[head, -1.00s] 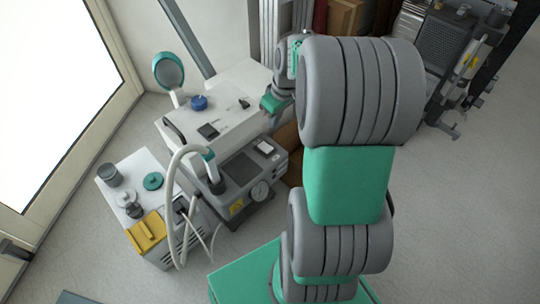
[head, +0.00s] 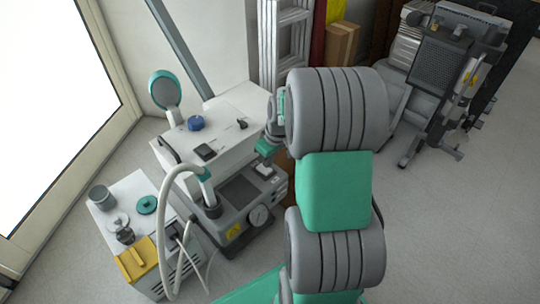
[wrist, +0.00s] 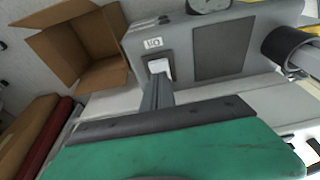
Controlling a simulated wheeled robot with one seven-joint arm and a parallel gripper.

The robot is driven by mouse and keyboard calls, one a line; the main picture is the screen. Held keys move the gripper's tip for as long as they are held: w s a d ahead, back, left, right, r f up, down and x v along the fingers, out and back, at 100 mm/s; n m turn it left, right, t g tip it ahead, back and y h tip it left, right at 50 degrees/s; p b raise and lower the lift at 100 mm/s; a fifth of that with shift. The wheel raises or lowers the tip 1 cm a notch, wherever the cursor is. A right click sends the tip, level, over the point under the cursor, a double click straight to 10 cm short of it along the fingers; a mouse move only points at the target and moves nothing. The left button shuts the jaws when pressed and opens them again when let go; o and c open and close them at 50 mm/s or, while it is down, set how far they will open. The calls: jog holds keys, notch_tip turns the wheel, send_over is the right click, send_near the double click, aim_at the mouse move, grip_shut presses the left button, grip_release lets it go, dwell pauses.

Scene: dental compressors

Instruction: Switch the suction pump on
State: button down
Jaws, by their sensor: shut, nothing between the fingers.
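The suction pump (head: 232,222) is a grey unit with a round gauge, a dark top panel and a pale hose. It also shows upside down in the wrist view (wrist: 180,40). Its white rocker switch (wrist: 158,66) sits in a dark frame beside an I/O label (wrist: 153,44). In the head view, the switch (head: 264,170) is just below my gripper (head: 263,155). My gripper (wrist: 155,82) is shut and empty, its fingertips at the near edge of the switch. The fingers partly cover the switch; I cannot tell whether they touch it or which way it is tipped.
A white cabinet unit (head: 225,128) with a blue knob stands behind the pump. The hose (head: 168,215) arches over the pump's left side. An open cardboard box (wrist: 80,48) lies beyond the pump.

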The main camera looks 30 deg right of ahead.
notch_tip(320, 180, down, 2)
jog(key=shift+s+f+b, duration=0.15)
jog(key=shift+b, duration=0.2)
